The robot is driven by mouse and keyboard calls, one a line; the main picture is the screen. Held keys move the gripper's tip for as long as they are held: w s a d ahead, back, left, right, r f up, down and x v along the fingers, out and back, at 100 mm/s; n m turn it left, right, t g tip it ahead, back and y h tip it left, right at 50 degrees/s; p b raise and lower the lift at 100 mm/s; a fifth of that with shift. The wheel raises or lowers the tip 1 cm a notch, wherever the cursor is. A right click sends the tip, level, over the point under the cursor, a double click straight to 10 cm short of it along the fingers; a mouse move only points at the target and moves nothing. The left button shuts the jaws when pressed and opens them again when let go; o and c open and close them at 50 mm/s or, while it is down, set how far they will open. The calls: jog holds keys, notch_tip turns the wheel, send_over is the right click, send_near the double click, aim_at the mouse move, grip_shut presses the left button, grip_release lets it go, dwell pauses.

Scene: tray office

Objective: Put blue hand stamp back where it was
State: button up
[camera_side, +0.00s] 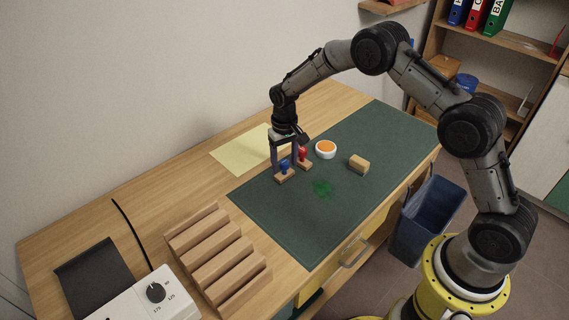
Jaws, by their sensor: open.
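The blue hand stamp (284,172) stands upright on the left part of the green mat (290,218), its wooden base down. My gripper (285,166) points down over it, with its fingers open around or beside the blue handle; I cannot tell whether they touch it. A red hand stamp (303,158) stands close behind it to the right, partly hidden by a finger.
A white dish with an orange inside (325,149) and a wooden block (359,164) stand on the mat. A green mark (322,188) lies on bare mat. Yellow paper (240,149), a slatted wooden rack (218,258) and a white dial box (150,298) are on the desk.

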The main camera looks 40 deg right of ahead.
notch_tip(320, 180, up, 12)
notch_tip(320, 180, up, 7)
jog(key=t, duration=0.1)
send_over(285, 162)
jog(key=s, duration=0.4)
jog(key=s+r+n+t, duration=0.1)
jog(key=s+r+t, duration=0.1)
jog(key=s+r, duration=0.7)
jog(key=s+n+t, duration=0.2)
jog(key=s, duration=2)
jog(key=shift+s+a+f+t, duration=0.15)
jog(key=shift+s+f+t, duration=0.15)
jog(key=shift+f, duration=0.15)
